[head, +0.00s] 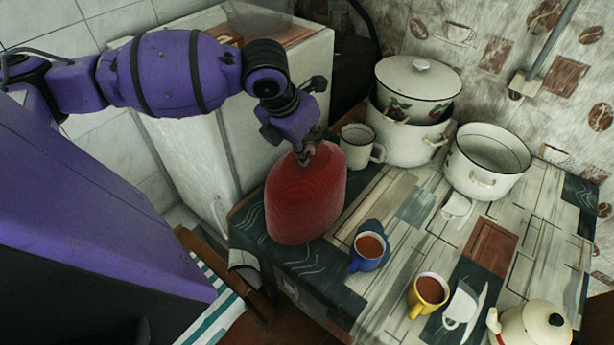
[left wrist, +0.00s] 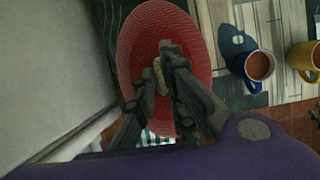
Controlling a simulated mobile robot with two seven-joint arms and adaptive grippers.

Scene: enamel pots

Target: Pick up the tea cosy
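The tea cosy (head: 306,204) is a red, ribbed dome at the left corner of the table (head: 400,221). It is upright in the head view; I cannot tell whether its base touches the tabletop. My left gripper (head: 308,153) is at its top from above. In the left wrist view, the fingers (left wrist: 166,70) close in on a small pale knob at the top of the red cosy (left wrist: 150,32). The fingertips hide part of the knob. My right gripper is in neither view.
A white mug (head: 357,147) stands close behind the cosy, and a blue cup (head: 366,254) close to its right. A yellow cup (head: 428,292), a kettle (head: 530,325), an open pot (head: 487,160) and a lidded pot (head: 415,92) stand farther off. A white cabinet (head: 245,120) is at left.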

